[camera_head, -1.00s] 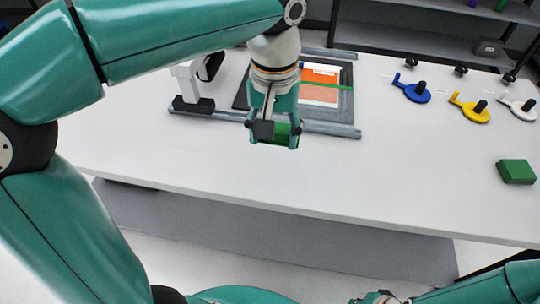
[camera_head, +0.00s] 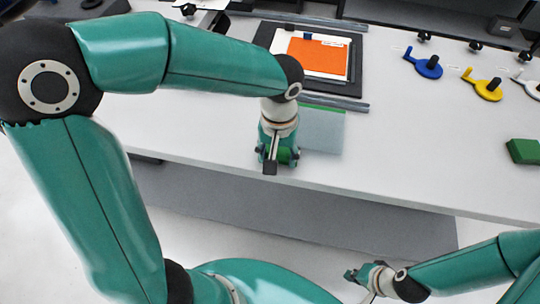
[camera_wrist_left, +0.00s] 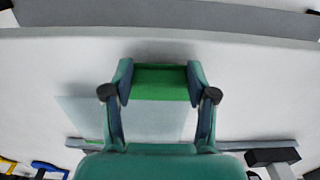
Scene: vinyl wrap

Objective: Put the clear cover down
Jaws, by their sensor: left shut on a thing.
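The clear cover (camera_head: 322,130) is a see-through greyish sheet with a green strip along its far edge. It is over the white table's front part, and in the left wrist view the sheet (camera_wrist_left: 150,122) spreads beyond my fingers. My left gripper (camera_head: 279,162) is shut on its green handle (camera_wrist_left: 160,82), with a finger on each end. I cannot tell whether the cover touches the table. My right gripper (camera_head: 354,274) is low, in front of the table and away from the cover; its jaw opening is unclear.
An orange sheet (camera_head: 318,58) lies on a white panel on a dark board (camera_head: 266,36), with grey rails (camera_head: 335,101) alongside. Blue (camera_head: 429,68) and yellow (camera_head: 488,89) holders and a green block (camera_head: 524,151) are at the right.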

